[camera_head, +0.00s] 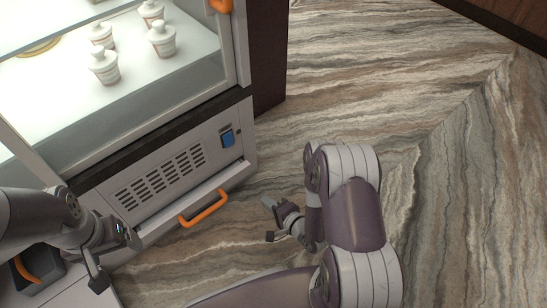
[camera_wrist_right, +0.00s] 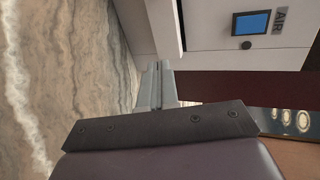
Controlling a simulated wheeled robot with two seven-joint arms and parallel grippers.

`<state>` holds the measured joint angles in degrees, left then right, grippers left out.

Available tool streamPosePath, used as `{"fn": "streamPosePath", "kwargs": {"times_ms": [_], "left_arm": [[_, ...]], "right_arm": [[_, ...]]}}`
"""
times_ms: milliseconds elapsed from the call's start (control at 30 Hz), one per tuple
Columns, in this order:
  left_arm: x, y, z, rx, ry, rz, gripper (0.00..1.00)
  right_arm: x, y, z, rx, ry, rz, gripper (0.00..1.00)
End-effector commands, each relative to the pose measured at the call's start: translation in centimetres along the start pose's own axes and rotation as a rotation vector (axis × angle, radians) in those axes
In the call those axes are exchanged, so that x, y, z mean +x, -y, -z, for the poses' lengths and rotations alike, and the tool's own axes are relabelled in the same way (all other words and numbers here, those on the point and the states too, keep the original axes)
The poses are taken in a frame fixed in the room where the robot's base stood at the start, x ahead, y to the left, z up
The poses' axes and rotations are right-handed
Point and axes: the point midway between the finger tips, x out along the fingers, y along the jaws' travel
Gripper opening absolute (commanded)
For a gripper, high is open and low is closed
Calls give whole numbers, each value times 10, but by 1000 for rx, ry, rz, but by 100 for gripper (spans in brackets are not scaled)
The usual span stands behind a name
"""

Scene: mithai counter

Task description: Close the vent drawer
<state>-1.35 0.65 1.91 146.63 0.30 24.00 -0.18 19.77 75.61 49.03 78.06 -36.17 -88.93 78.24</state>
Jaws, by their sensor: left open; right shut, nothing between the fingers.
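The vent drawer (camera_head: 225,178) is at the bottom of the counter, below the slotted vent panel (camera_head: 160,178). A pale ledge shows along its top, so it stands slightly out from the panel. Its orange handle (camera_head: 203,208) is on the front, and nothing is touching it. My left gripper (camera_head: 128,236) is open and empty near the drawer's left end. Whether it touches the drawer I cannot tell. My right gripper (camera_head: 268,203) is shut and empty, to the right of the handle and apart from it. Its closed fingers show in the right wrist view (camera_wrist_right: 157,82).
The glass case above holds several white jars (camera_head: 104,66). Another orange handle (camera_head: 25,270) shows at the lower left. The marble floor (camera_head: 430,120) right of the counter is clear.

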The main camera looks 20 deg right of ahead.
Motion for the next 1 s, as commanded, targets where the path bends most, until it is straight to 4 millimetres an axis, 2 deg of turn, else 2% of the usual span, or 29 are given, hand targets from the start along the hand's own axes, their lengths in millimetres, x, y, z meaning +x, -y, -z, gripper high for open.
{"fn": "streamPosePath", "kwargs": {"times_ms": [67,167,600,700,833,1000], "left_arm": [[1,0,0,0,0,0,85],[7,0,-1,0,1,0,85],[62,0,-8,0,1,0,85],[73,0,-9,0,1,0,85],[81,0,-10,0,1,0,85],[84,0,-10,0,1,0,85]], "right_arm": [[-2,0,-2,-12,-6,14,0],[6,2,0,-37,-11,31,0],[98,2,2,-36,-12,34,0],[115,8,2,-36,-12,34,0],[128,15,2,-35,-13,33,0],[135,21,2,-33,-14,31,0]]}}
